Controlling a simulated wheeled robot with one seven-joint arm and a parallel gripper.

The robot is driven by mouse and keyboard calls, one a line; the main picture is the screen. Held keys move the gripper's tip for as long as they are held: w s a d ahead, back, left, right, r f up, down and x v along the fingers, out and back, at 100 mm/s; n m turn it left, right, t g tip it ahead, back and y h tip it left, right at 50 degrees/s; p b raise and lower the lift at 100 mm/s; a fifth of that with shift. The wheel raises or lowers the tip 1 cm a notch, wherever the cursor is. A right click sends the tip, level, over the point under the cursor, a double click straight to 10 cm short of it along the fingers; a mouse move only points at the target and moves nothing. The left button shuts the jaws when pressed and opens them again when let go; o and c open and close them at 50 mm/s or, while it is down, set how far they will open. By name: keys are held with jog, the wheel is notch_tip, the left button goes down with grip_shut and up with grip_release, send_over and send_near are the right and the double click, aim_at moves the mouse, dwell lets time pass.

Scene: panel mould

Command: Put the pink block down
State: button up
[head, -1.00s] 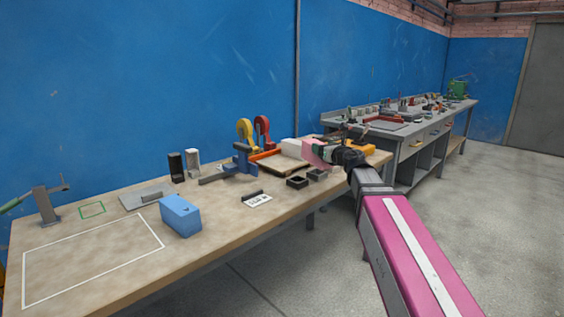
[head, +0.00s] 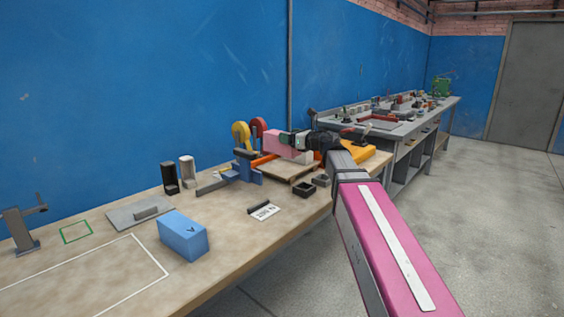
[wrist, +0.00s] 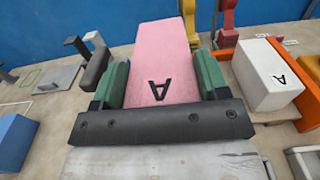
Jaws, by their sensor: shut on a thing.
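The pink block (head: 283,142) is held in my gripper (head: 292,138) at the far part of the bench, above or beside the wooden tray (head: 285,172). The head view does not clearly show how far the block is above what lies below.
A blue block (head: 183,235), a blue vise (head: 247,166), small dark bins (head: 305,189) and a label card (head: 264,211) stand on the bench.

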jog(key=shift+w+a+f, duration=0.15)
jog(key=shift+w+f, duration=1.65)
jog(key=shift+w, duration=0.1)
jog(key=shift+w+a+f, duration=0.2)
jog(key=shift+w+f, duration=1.55)
jog(key=shift+w, duration=0.15)
jog(key=shift+w+a+f, duration=0.15)
jog(key=shift+w+f, duration=1.65)
jog(key=shift+w, duration=0.1)
jog(key=shift+f, duration=0.1)
jog(key=o, duration=1.4)
jog(key=shift+s+d, duration=0.15)
jog(key=v, duration=1.1)
jog(key=shift+s+d, duration=0.2)
jog(key=shift+d, duration=0.05)
